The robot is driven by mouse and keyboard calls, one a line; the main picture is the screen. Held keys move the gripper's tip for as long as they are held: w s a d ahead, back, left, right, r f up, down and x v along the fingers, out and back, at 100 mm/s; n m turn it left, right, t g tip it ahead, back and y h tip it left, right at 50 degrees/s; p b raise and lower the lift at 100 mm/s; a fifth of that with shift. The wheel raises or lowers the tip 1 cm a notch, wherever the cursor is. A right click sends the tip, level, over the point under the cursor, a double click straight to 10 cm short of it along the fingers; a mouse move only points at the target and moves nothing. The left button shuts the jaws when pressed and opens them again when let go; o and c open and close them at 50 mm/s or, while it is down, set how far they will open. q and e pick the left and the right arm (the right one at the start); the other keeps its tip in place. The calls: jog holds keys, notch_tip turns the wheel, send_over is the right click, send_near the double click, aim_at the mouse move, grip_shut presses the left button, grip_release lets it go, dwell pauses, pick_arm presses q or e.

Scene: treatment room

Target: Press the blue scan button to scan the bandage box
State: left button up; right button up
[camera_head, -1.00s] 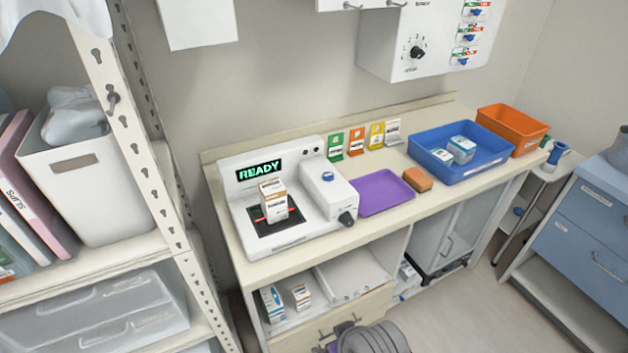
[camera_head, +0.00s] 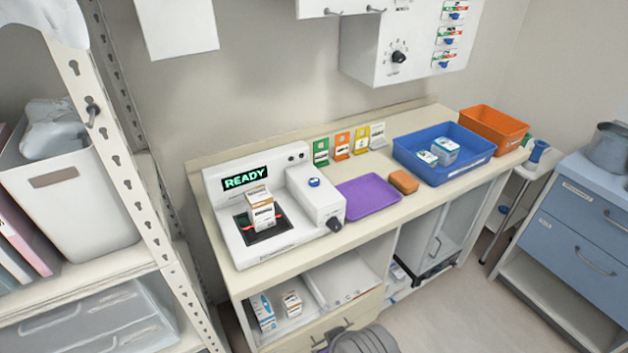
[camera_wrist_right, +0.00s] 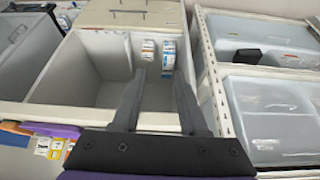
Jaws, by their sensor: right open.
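The white scanner (camera_head: 330,254) stands on the counter, and its display (camera_head: 245,178) reads READY in green. A white and orange-brown box (camera_head: 261,211), apparently the bandage box, stands upright on the scanner's dark pad, with a red line beside its base. The blue scan button (camera_head: 314,182) is on top of the raised housing at the scanner's right, with nothing on it. My right gripper (camera_wrist_right: 159,78) is open and empty in the right wrist view, its fingers pointing towards an open shelf compartment with small boxes. My left gripper is not in view.
A purple tray (camera_head: 366,197), an orange-brown block (camera_head: 404,181) and a blue bin (camera_head: 468,169) with small boxes sit right of the scanner. Several coloured cards stand behind. A shelf rack (camera_head: 137,262) stands close at left. Boxes (camera_head: 291,303) sit in the compartment below.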

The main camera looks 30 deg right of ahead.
grip_shut()
dwell(1.2)
